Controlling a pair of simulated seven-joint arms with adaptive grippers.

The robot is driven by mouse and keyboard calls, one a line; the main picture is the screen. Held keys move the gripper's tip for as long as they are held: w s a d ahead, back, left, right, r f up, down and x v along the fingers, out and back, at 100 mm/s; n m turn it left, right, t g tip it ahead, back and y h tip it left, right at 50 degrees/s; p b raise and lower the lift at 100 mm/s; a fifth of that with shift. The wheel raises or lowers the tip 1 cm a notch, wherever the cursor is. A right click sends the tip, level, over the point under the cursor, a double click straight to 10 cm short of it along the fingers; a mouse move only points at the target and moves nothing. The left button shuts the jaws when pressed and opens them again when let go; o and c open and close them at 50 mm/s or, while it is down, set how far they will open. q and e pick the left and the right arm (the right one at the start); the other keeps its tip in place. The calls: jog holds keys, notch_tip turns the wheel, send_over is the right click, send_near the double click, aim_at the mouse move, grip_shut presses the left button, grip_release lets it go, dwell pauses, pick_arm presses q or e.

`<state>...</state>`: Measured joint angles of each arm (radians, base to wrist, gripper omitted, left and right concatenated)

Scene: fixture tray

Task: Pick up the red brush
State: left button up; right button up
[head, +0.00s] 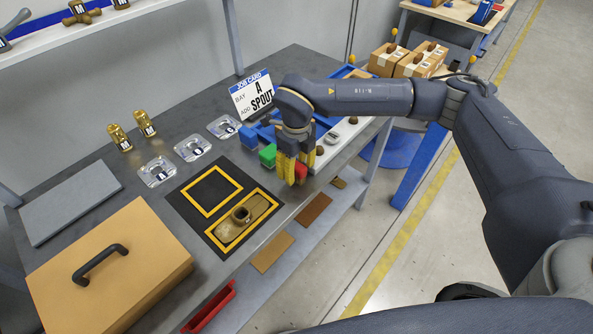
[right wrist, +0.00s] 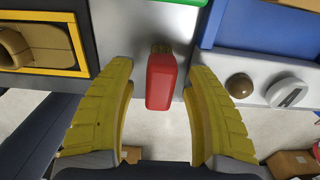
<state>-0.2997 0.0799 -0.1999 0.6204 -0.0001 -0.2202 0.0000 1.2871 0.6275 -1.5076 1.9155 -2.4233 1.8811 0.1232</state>
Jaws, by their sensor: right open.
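The red brush (right wrist: 161,82) lies between the two yellow fingers of my right gripper (right wrist: 162,110) in the right wrist view, with gaps on both sides. In the head view the red brush (head: 300,170) shows partly at the bench's front edge, partly hidden by the fingers. My right gripper (head: 293,168) is open and points down around the brush there. My left gripper is not in view.
A green block (head: 268,155) sits just left of the gripper. A blue tray (head: 265,133) and a job card (head: 252,96) stand behind. A black mat (head: 190,205) with yellow frames holds a brass part (head: 241,215). A tan case (head: 110,270) stands at the front left.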

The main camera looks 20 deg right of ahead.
aim_at(296, 164)
jog(key=shift+c, duration=0.3)
grip_shut()
jog(key=shift+r, duration=0.1)
notch_tip(296, 164, up, 20)
dwell(0.9)
jog(key=c, duration=0.7)
grip_release()
grip_shut()
